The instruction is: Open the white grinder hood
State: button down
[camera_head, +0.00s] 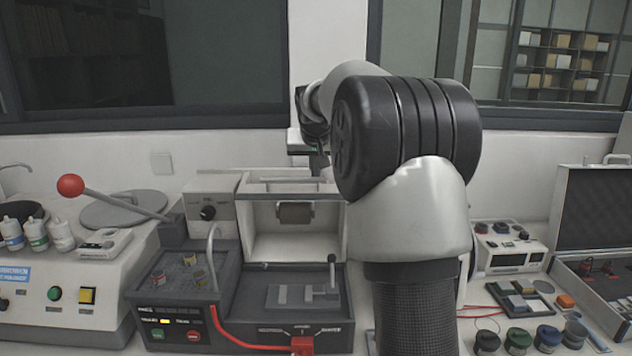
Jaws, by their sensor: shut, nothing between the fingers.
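The white grinder hood (262,217) is at the centre, at the back of a dark grey machine. I look into its pale interior, where a dark brownish wheel (296,212) shows. A bar-like handle runs along its upper edge. My gripper (319,164) points down at the hood's upper right edge, small and partly hidden by my arm. Its fingers look shut and empty. I cannot tell whether they touch the hood.
A grey vise bed (300,296) with a small lever lies before the hood. Left are a control box (208,205), a curved pipe and a red-knobbed lever (71,185). Right are a small white device (508,250), several coloured jars and an open case (592,212). Wall and windows stand behind.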

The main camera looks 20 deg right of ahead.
jog(key=s+a+f+t+h+b, duration=0.1)
jog(key=s+a+t+b, duration=0.1)
jog(key=s+b, duration=0.4)
jog(key=b, duration=0.5)
jog(key=shift+a, duration=0.25)
jog(key=shift+s, duration=0.1)
